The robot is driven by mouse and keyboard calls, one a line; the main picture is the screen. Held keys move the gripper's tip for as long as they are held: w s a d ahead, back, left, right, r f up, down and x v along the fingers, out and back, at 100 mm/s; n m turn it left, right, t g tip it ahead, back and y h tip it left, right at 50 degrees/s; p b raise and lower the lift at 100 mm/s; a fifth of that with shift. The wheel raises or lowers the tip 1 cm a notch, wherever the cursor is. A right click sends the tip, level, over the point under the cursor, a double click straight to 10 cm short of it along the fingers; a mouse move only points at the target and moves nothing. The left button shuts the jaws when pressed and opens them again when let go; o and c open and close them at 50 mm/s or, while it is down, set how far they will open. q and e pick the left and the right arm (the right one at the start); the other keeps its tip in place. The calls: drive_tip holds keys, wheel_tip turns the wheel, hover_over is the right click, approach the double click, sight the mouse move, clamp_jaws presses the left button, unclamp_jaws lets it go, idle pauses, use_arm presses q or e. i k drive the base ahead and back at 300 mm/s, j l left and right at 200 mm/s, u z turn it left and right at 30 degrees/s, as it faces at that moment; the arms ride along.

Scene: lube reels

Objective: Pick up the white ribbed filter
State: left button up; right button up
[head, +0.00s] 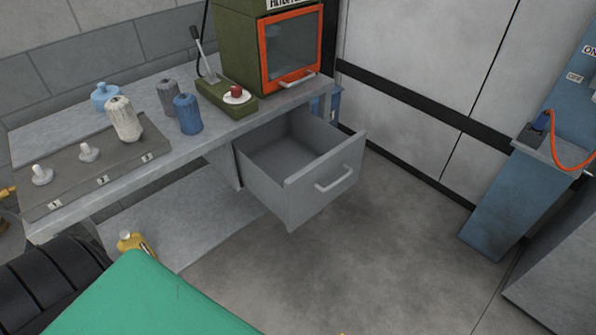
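The white ribbed filter (124,120) stands on the grey panel (66,181) near the left end of the workbench, at the position marked 3, slightly tilted in the picture. Two pale mushroom-shaped studs, one farther left (41,175) and one nearer the filter (88,152), stand on the same panel beside marks 1 and 2. Neither of my grippers shows in the head view, and nothing touches the filter.
A blue filter (187,114), a grey filter (167,97) and a blue lidded pot (104,96) stand close by. An open, empty drawer (320,180) juts from the bench. A green-and-orange cabinet (265,50) stands behind. A green surface (150,300) fills the bottom foreground.

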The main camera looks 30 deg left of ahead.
sight(129, 132)
drive_tip(key=u, duration=1.15)
drive_tip(key=k+j+u, duration=0.1)
drive_tip(key=u, duration=0.3)
drive_tip(key=j+u, duration=0.1)
drive_tip(key=u, duration=0.3)
drive_tip(key=k+j, duration=0.05)
